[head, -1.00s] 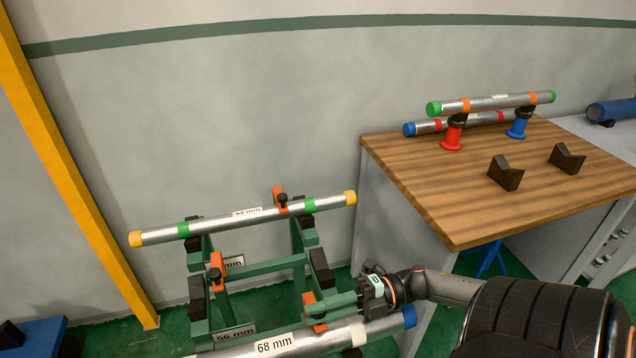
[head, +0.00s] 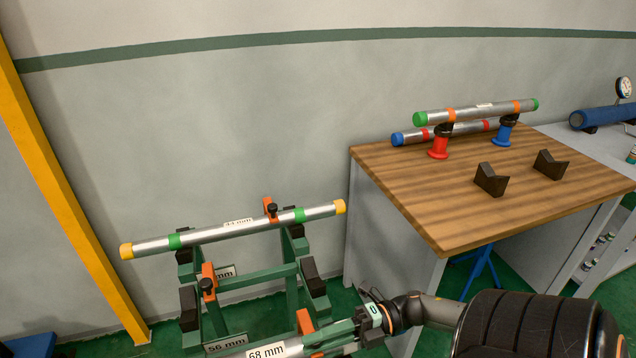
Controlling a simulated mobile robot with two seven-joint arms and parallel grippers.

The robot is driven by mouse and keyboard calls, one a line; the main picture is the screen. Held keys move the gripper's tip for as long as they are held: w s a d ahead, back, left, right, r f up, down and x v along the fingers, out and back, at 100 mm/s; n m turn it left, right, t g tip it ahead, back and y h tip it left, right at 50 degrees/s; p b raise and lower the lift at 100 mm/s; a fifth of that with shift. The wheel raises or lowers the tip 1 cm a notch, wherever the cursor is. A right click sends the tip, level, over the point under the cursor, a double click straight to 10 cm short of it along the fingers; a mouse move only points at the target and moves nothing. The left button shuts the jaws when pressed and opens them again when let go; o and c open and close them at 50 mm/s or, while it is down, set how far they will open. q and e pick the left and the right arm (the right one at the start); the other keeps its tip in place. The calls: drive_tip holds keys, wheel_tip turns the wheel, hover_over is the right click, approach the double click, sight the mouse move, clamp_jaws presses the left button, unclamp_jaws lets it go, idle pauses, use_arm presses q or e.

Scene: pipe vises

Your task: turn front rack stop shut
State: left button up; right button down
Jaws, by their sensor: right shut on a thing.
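The green rack (head: 268,277) stands left of the wooden table. Its front stop (head: 305,322) is an orange piece near the bottom of the head view, beside the 68 mm pipe (head: 262,351). My right gripper (head: 350,331) reaches in from the right. It is shut at the front stop, and its fingertips and the gripped part are partly hidden. The gripper and arm cover the right part of the 68 mm pipe. My left gripper is not in view.
A yellow-capped 44 mm pipe (head: 215,234) lies on the rack's rear level, with an orange stop (head: 270,209) there. Another orange stop (head: 208,281) is at the left. The wooden table (head: 440,205) holds pipes on stands and two dark V-blocks (head: 490,180).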

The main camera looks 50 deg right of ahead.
drive_tip(key=c, duration=1.1)
unclamp_jaws()
drive_tip(key=shift+f, duration=0.1)
drive_tip(key=shift+s, duration=0.1)
drive_tip(key=b+v, duration=0.2)
drive_tip(key=v, duration=1)
drive_tip(key=shift+s+d, duration=0.1)
drive_tip(key=shift+d, duration=0.1)
